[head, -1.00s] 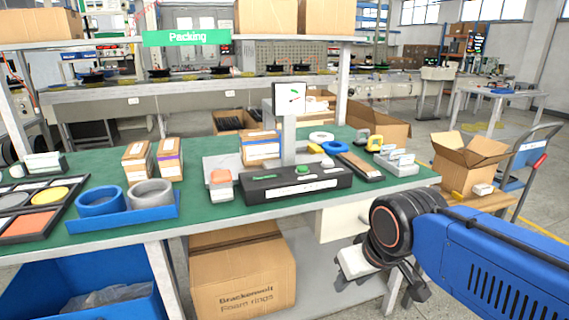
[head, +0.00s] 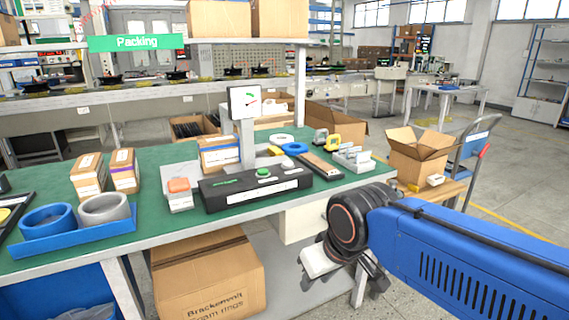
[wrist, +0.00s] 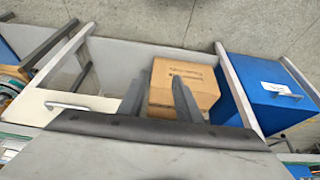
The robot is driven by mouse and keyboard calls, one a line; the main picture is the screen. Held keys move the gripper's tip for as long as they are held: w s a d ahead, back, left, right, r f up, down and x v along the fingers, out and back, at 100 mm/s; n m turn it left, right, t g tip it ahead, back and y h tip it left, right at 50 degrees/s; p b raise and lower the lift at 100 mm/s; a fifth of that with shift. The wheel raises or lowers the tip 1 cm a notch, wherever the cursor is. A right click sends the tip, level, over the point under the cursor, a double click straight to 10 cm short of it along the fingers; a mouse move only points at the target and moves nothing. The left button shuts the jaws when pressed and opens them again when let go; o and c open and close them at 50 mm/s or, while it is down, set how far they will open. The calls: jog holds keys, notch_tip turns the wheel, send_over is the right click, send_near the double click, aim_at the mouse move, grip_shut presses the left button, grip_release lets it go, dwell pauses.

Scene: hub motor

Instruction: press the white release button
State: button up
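A black control box (head: 221,194) sits on the green bench top near its front edge in the head view. A round green button (head: 263,172) is on its top, and a pale label strip runs along its front. I cannot make out a white button. A post behind the box carries a white dial display (head: 245,102). My gripper (head: 345,275) is low in front of the bench, right of the box and well apart from it.
A small stand with an orange-red top (head: 178,186) is left of the box; a blue tray (head: 75,240) with two rings is farther left. Cartons (head: 123,170) and small parts share the bench. A cardboard box (head: 208,278) stands below. An open carton (head: 418,150) is right.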

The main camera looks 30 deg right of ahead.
jog(key=shift+w+r, duration=0.1)
jog(key=c, duration=0.7)
jog(key=shift+g, duration=0.4)
jog(key=w+d+r, duration=0.1)
jog(key=w+r, duration=0.4)
jog(key=r, duration=0.1)
jog(key=w+d+r, duration=0.1)
jog(key=w+r, duration=0.4)
jog(key=w, duration=0.1)
jog(key=w+d+r, duration=0.2)
jog(key=w+r, duration=0.3)
jog(key=r, duration=0.1)
jog(key=shift+w+r, duration=0.15)
jog(key=shift+r, duration=0.15)
grip_shut()
jog(key=w+d+r, duration=0.3)
jog(key=w+r, duration=0.2)
jog(key=w, duration=0.2)
jog(key=w+d+r, duration=0.4)
jog(key=w+r, duration=0.1)
jog(key=w, duration=0.3)
jog(key=shift+w+d+r+g, duration=0.2)
jog(key=shift+w+d+g, duration=0.05)
jog(key=shift+g, duration=0.15)
